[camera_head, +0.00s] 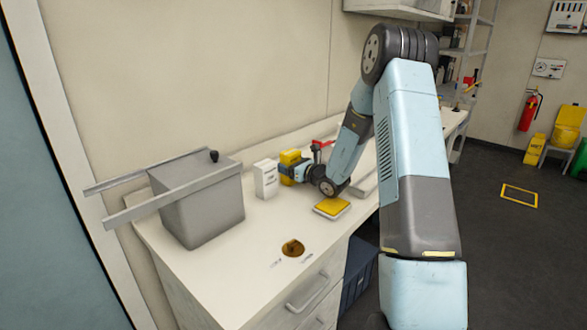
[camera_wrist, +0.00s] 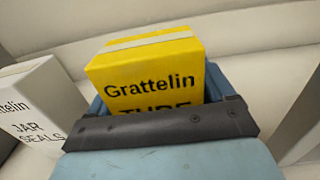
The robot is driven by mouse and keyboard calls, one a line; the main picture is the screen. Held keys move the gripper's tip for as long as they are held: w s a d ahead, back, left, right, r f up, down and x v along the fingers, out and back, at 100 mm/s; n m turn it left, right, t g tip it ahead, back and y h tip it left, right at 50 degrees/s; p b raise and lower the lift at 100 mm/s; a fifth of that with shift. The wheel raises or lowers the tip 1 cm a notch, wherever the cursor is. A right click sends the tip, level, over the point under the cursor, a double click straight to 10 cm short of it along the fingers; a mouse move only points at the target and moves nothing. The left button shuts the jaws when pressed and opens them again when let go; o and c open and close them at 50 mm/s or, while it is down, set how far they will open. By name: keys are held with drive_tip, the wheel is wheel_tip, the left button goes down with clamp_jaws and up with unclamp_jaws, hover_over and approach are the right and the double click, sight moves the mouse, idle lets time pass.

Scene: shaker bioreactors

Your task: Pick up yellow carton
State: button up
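The yellow carton (camera_head: 290,155) stands upright on the white bench by the wall. In the wrist view the carton (camera_wrist: 150,75) fills the middle and reads "Grattelin TUBE", its lower part hidden behind the dark edge of my gripper. My gripper (camera_head: 290,171) reaches it from the right, level with the bench. Its blue fingers (camera_wrist: 158,95) lie on both sides of the carton. Whether they press on it or leave a small gap cannot be told.
A white carton (camera_head: 266,179) marked "JAR SEALS" in the wrist view (camera_wrist: 38,115) stands close left of the yellow one. A grey box (camera_head: 200,205) with rails is further left. A yellow-topped item (camera_head: 332,207) and a brown round spot (camera_head: 292,248) are on the bench (camera_head: 235,275) in front.

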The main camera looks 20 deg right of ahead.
drive_tip(key=c, duration=0.7)
drive_tip(key=shift+c, duration=0.2)
